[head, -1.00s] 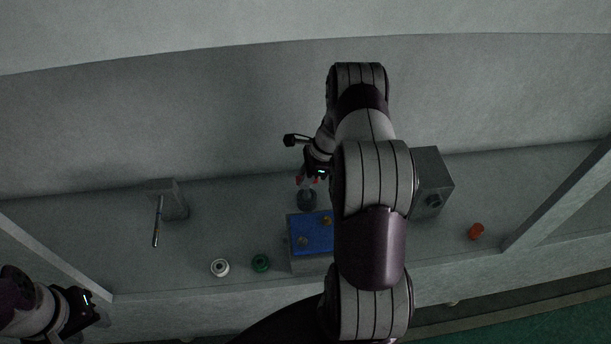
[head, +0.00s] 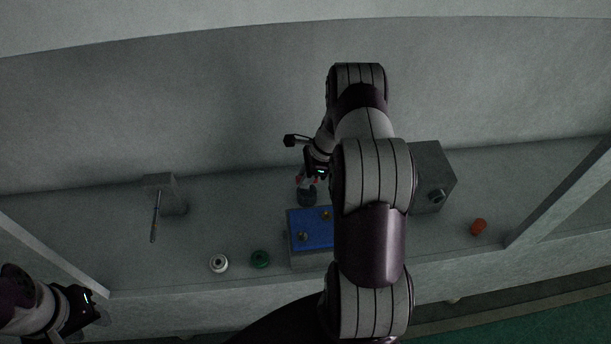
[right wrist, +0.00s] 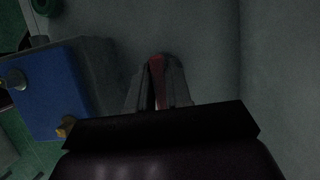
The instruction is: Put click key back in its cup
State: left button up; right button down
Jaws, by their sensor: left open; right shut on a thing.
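My right gripper (head: 309,182) reaches down behind the blue-topped block, just above a dark round cup (head: 306,198). In the right wrist view its fingers (right wrist: 159,90) are shut on a slim reddish piece (right wrist: 157,72), which looks like the click key. Most of the key is hidden by the fingers, and I cannot tell whether its lower end is inside the cup. My left gripper (head: 92,308) is open and empty at the lower left, away from the bench.
The blue-topped block (head: 312,238) carries brass fittings. A white ring (head: 219,263) and a green ring (head: 260,259) lie to its left. A post with a hanging tool (head: 156,216) stands at left. A grey box (head: 432,165) and an orange piece (head: 478,227) are at right.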

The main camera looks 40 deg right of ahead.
jog(key=c, duration=1)
grip_release()
jog(key=shift+o, duration=0.2)
jog(key=v, duration=1.2)
jog(key=shift+r, duration=0.3)
jog(key=shift+d, duration=0.1)
